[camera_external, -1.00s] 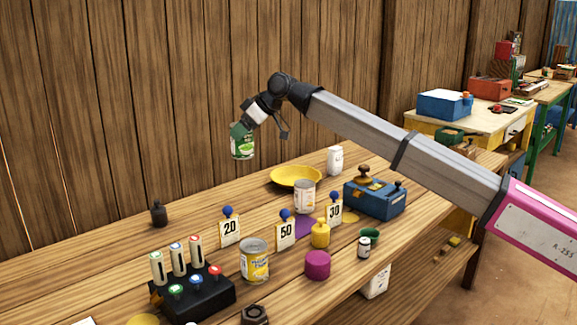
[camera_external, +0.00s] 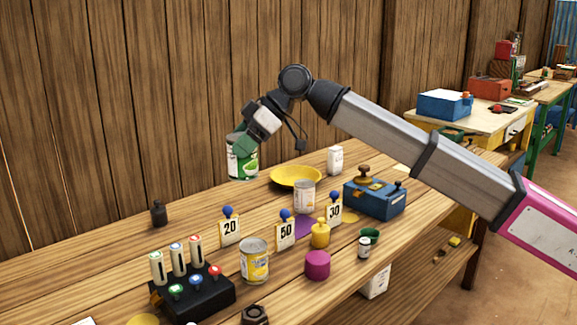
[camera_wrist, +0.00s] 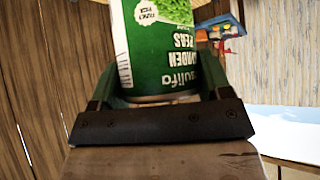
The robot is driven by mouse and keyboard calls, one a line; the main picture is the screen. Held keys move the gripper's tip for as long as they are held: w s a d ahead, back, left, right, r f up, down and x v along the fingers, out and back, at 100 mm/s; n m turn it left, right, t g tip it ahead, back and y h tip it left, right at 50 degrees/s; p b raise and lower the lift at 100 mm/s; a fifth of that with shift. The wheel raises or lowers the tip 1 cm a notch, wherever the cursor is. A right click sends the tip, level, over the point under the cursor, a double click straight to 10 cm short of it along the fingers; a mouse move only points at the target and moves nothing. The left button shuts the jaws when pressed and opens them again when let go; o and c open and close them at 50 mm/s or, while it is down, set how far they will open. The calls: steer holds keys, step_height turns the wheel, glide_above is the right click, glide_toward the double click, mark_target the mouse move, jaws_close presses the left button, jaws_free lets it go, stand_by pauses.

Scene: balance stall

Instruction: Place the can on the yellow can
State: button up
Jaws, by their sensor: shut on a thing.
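My gripper (camera_external: 246,146) is shut on a green and white can (camera_external: 242,167) with a garden peas label. It holds the can upright in the air, above the back part of the table and clear of the wall. In the wrist view the can (camera_wrist: 165,45) fills the space between the fingers, with its label upside down; its far end is cut off. The yellow can (camera_external: 255,262), with a white and yellow label and a silver top, stands upright on the table near the front. The held can is behind it in the external view, higher up and apart from it.
A pale can (camera_external: 304,196) and yellow dish (camera_external: 296,171) stand behind.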

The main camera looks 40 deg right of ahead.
steer(key=s+a+n+g+y, duration=0.1)
steer(key=s+a, duration=0.2)
steer(key=s, duration=0.4)
steer(key=s+a+n+g, duration=0.1)
steer(key=s+a, duration=0.2)
steer(key=s, duration=0.4)
steer(key=shift+t, duration=0.3)
steer(key=shift+w+d+f, duration=0.95)
steer(key=shift+w+f, duration=0.85)
steer(key=shift+f, duration=0.95)
steer(key=shift+w+d+f, duration=0.9)
steer(key=shift+w+f, duration=0.95)
steer(key=shift+f, duration=0.85)
steer(key=shift+w+d+f, duration=0.95)
steer(key=shift+w+f, duration=0.85)
steer(key=shift+f, duration=0.95)
steer(key=shift+f, duration=0.1)
steer(key=o, duration=1.2)
steer(key=shift+c, duration=0.2)
